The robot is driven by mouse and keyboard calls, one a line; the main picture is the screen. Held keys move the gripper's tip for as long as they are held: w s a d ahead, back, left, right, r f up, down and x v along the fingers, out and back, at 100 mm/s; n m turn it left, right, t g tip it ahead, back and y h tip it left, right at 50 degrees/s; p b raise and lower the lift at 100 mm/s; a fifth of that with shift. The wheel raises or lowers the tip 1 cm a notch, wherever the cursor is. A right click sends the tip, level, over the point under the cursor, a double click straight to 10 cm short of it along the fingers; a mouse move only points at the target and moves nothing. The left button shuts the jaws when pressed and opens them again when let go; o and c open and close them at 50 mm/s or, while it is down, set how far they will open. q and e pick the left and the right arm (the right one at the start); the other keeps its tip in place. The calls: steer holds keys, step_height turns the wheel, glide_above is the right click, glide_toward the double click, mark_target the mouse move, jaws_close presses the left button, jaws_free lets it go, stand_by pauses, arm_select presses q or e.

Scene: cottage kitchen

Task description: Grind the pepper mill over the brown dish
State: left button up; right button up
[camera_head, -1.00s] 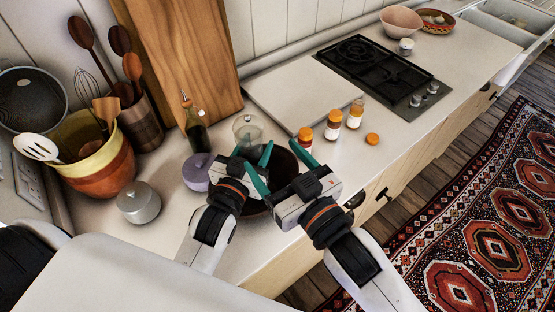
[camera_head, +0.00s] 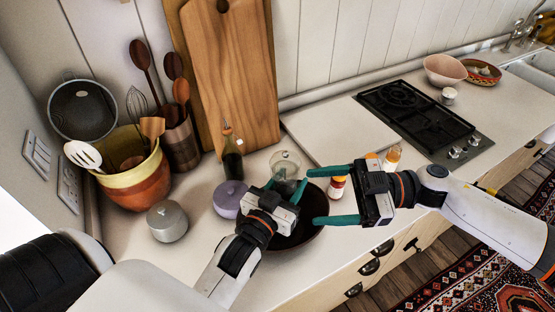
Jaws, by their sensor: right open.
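The brown dish (camera_head: 307,234), dark and round, sits on the counter near its front edge, partly hidden by both grippers. My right gripper (camera_head: 314,196) is above its right side, fingers apart, pointing left, with nothing between them. My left gripper (camera_head: 286,186) is above the dish's left back side. Its fingers are apart, with a clear glass item (camera_head: 285,163) behind or between them; I cannot tell whether they touch it. I cannot tell for sure which thing is the pepper mill; the glass item may be it.
A purple lidded pot (camera_head: 229,199), a grey metal pot (camera_head: 166,222) and a dark oil bottle (camera_head: 232,160) stand to the left. A spice jar (camera_head: 337,187) is behind my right gripper. The hob (camera_head: 420,118) lies to the right. A pale board (camera_head: 335,128) behind is clear.

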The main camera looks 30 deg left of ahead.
steer(key=m+t+y, duration=0.1)
steer(key=m+t, duration=0.1)
glide_toward(278, 159)
step_height(278, 159, down, 2)
steer(key=d, duration=0.2)
steer(key=shift+t+y, duration=0.3)
steer(key=shift+y, duration=0.1)
steer(key=x, duration=0.8)
steer(key=w+x, duration=0.1)
steer(key=x, duration=0.3)
steer(key=shift+s+a, duration=0.1)
steer(key=shift+a, duration=0.1)
steer(key=c, duration=1)
steer(key=m+t, duration=0.1)
steer(key=t, duration=0.1)
steer(key=m+t+y, duration=0.1)
steer(key=m+t, duration=0.1)
steer(key=t, duration=0.1)
steer(key=shift+w, duration=0.2)
steer(key=shift+w+m+t, duration=0.15)
steer(key=shift+m+t, duration=0.55)
steer(key=shift+t, duration=0.5)
steer(key=shift+a, duration=0.1)
